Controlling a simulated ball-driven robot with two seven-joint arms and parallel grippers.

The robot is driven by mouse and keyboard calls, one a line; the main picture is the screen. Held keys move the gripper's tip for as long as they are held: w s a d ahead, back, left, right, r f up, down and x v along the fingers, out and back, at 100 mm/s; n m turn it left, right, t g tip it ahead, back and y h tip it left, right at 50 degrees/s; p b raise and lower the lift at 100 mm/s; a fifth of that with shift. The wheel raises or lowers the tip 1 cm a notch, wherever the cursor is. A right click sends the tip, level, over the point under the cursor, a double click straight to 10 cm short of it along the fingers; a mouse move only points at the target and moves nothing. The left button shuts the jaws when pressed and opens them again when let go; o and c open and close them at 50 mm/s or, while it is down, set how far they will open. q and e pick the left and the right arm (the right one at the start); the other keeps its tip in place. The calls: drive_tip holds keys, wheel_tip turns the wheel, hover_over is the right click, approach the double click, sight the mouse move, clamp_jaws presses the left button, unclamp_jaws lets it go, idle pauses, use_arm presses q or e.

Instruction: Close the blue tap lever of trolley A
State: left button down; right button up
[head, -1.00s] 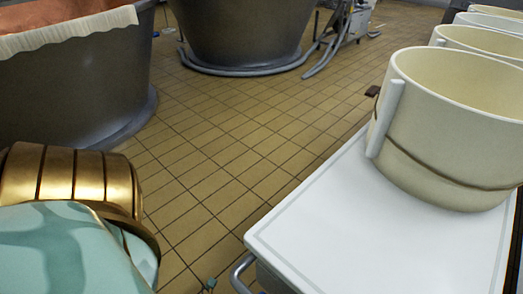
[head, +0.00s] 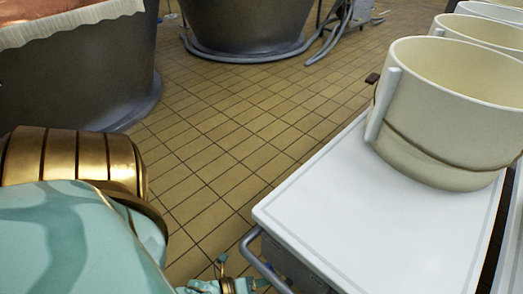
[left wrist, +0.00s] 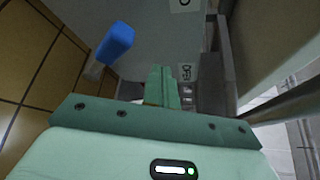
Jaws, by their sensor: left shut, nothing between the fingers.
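A blue tap lever (left wrist: 115,42) shows in the left wrist view, up and to the left of my left gripper (left wrist: 162,86). Its fingers are shut with nothing between them, and a gap in the picture separates them from the lever. In the head view my left gripper (head: 228,285) is at the bottom edge, beside the front left of a white-topped trolley (head: 345,215), partly cut off. The lever is not seen in the head view. I cannot read which trolley this is. My right gripper is not in view.
A cream tub (head: 450,110) stands on the trolley top, with more tubs behind it. A grey push handle (head: 262,262) sticks out at the trolley's near left. Large vats (head: 75,70) stand at the left and back. Tiled floor (head: 215,150) between them is clear.

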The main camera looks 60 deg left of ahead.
use_arm(q)
drive_tip(key=s+f+b, duration=0.1)
drive_tip(key=s+f, duration=0.2)
drive_tip(key=s, duration=0.6)
drive_tip(key=shift+a+f, duration=0.3)
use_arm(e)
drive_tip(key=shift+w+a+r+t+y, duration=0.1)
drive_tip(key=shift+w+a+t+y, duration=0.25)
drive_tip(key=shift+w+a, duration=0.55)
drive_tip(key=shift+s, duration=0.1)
